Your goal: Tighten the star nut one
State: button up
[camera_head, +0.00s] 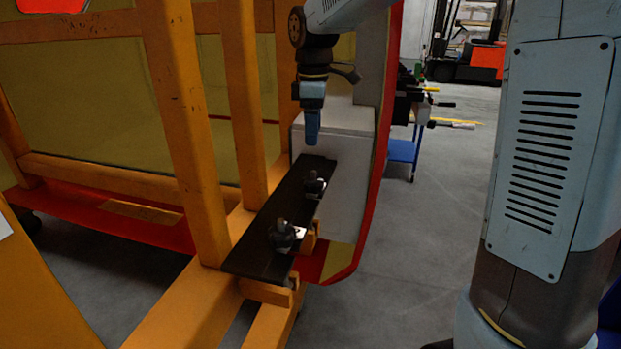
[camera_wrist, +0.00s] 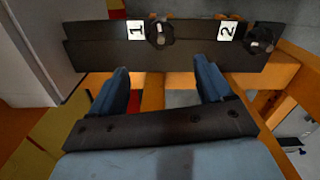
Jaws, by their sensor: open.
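Star nut one (camera_wrist: 160,33) is a dark knob with a light stud, beside the white label "1" (camera_wrist: 136,29) on a dark bar (camera_wrist: 100,52). In the head view it appears to be the farther knob (camera_head: 314,184) on the bar (camera_head: 262,238); the number is unreadable there. Star nut two (camera_wrist: 262,38) sits beside the label "2" (camera_wrist: 227,31); it appears to be the nearer knob (camera_head: 282,235). My gripper (camera_head: 312,138) points down above the bar's far end. In the wrist view its blue fingers (camera_wrist: 161,70) are apart and empty, with nut one beyond the gap.
Orange frame posts (camera_head: 180,110) stand left of the bar. A pale box (camera_head: 345,165) and a red-edged panel (camera_head: 384,120) stand close on the right. A blue cart (camera_head: 403,150) and a forklift (camera_head: 482,62) are farther back.

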aim_at(313, 179)
notch_tip(313, 179, down, 14)
jog(key=shift+r, duration=0.15)
dwell(0.4)
jog(key=shift+w+r, duration=0.1)
jog(key=c, duration=1)
jog(key=shift+a, duration=0.15)
jog(key=shift+c, duration=0.3)
